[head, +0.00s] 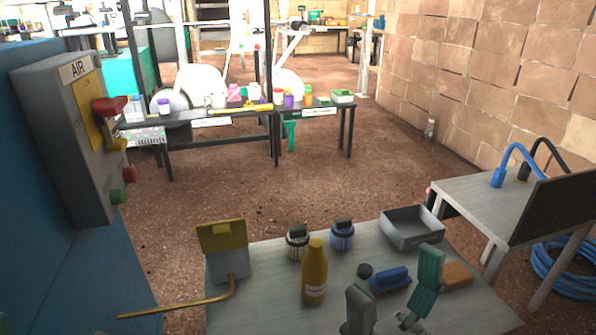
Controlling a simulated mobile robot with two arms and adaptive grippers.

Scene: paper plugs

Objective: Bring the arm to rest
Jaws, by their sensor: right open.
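My right gripper (394,272) shows at the bottom of the head view, right of centre. Its two fingers, one grey and one pale green, stand well apart, so it is open. It is over the near part of the pale worktable (275,275). A blue-handled tool (390,281) shows between and beyond the fingers; I cannot tell whether they touch it. Nothing is seen held. The rest of the right arm is out of the frame.
A yellow bottle (314,272), two dark-topped jars (297,243) (342,235), a grey tray (411,229) and an orange block (457,274) stand around the gripper. A grey AIR panel (62,150) is at left. A side table (475,204) is at right.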

